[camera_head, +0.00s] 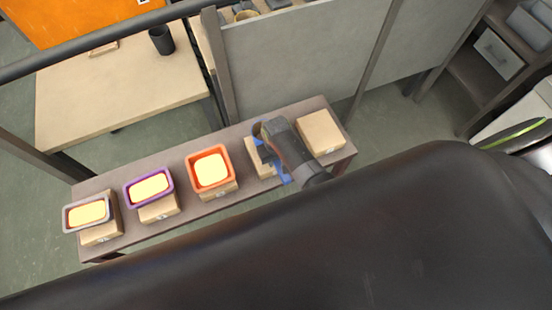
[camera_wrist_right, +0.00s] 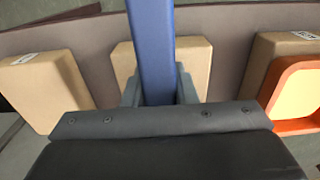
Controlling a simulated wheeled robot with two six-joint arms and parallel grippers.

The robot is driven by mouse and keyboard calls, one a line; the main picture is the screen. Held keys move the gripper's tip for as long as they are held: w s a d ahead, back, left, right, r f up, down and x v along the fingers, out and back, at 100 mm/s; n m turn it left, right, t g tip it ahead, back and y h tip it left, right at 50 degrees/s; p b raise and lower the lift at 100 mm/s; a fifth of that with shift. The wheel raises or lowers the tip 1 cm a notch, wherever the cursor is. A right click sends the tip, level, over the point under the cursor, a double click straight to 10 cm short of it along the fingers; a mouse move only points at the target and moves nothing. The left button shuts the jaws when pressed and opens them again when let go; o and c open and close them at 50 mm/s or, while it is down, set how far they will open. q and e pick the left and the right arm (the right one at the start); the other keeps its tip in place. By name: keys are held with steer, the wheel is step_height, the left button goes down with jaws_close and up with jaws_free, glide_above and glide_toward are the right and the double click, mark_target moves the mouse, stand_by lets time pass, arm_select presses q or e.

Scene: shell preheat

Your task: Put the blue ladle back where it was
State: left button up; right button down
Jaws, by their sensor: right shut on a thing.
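The blue ladle shows in the right wrist view as a long blue handle (camera_wrist_right: 152,50) held between the fingers of my right gripper (camera_wrist_right: 160,92). In the head view my right gripper (camera_head: 270,140) is over the shelf, above a tan block, with a small part of the blue ladle (camera_head: 284,174) showing beside it. The tan block under the gripper (camera_head: 258,160) also shows in the wrist view (camera_wrist_right: 195,60), behind the handle. My left gripper is not in view.
The narrow shelf (camera_head: 235,192) carries a row of tan blocks. Grey (camera_head: 86,213), purple (camera_head: 150,188) and orange (camera_head: 209,169) trays with yellow content sit on three of them. A bare block (camera_head: 321,132) stands at the right end. A table with a black cup (camera_head: 162,40) stands behind.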

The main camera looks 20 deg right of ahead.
steer(key=c, duration=1.6)
jaws_free()
steer(key=shift+f, duration=0.1)
steer(key=o, duration=0.4)
steer(key=shift+o, duration=0.2)
steer(key=shift+r, duration=0.5)
step_height(320, 180, up, 11)
steer(key=shift+s+r+p, duration=0.1)
steer(key=shift+r+p, duration=0.1)
steer(key=shift+p, duration=0.8)
